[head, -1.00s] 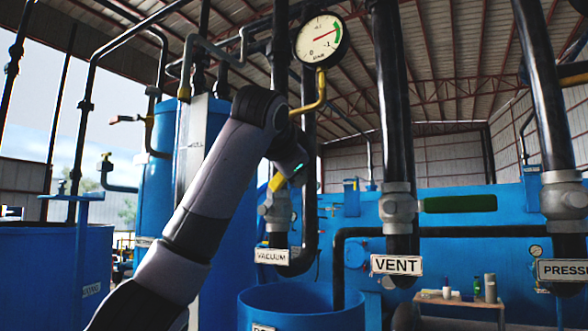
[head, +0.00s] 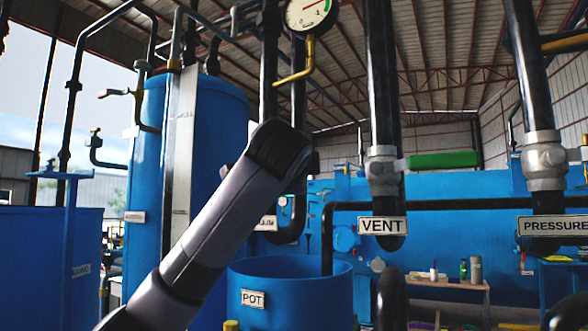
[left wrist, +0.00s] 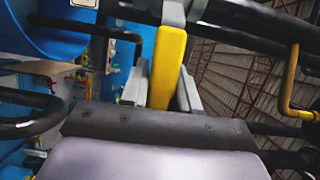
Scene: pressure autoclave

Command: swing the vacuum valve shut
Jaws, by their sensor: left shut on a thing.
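The vacuum valve's yellow handle (left wrist: 167,62) shows in the left wrist view, running from the grey valve body (left wrist: 186,12) down between the fingers of my left gripper (left wrist: 160,92). The gripper is shut on the handle. In the head view my left arm covers the valve, its handle and the gripper. Only the end of the vacuum label (head: 266,223) shows beside the arm. The handle's angle to its pipe cannot be told from the head view. My right gripper is in neither view.
The vent valve (head: 382,172), with a green handle (head: 443,160) pointing right, is right of my arm. The pressure valve (head: 543,160) stands farther right. The open blue pot (head: 300,290) is below. A pressure gauge (head: 311,12) hangs above.

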